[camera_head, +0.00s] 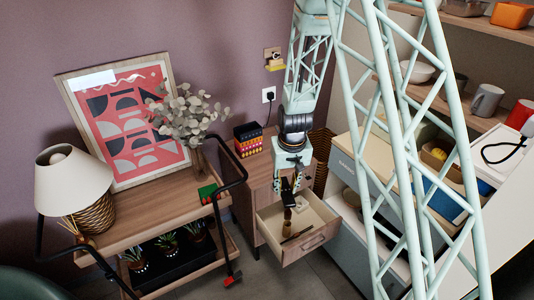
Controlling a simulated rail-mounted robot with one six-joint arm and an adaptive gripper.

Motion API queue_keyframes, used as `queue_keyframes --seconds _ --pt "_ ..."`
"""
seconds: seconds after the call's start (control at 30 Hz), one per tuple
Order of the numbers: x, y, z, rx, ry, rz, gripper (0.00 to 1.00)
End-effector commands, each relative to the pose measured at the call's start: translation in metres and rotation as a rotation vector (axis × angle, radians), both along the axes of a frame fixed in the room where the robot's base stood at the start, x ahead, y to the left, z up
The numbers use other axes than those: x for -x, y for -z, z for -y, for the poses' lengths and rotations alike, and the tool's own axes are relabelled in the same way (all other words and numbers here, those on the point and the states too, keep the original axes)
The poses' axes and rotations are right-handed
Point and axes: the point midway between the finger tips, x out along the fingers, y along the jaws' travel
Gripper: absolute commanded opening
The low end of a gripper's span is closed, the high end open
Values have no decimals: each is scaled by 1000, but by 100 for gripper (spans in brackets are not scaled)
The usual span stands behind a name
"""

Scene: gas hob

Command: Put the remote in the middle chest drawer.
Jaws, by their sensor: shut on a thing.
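A wooden chest (258,172) stands against the wall, and one of its drawers (307,243) is pulled out. My gripper (288,199) points down over this open drawer. It is shut on a small, dark, narrow thing that looks like the remote (287,214), partly hidden by the fingers. The remote hangs roughly upright within the drawer's outline; whether it touches the drawer floor I cannot tell. A thin dark stick-like thing (297,236) and a small pale item (302,204) lie in the drawer.
A patterned box (248,139) stands on the chest. On the left, a wooden trolley (150,207) with a black handle bears a lamp (73,185), a framed picture (125,122) and a leafy plant (186,112). Shelves and a counter (372,150) stand close on the right.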

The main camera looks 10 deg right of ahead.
Motion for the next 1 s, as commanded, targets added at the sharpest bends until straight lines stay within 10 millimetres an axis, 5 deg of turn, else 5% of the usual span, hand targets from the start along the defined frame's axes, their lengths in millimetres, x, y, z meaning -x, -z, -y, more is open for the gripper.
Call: queue_keyframes --seconds 0.37,1.0 --pt "-20 4 0 0 6 0 14" --pt "-111 36 -1 -1 40 -1 14"
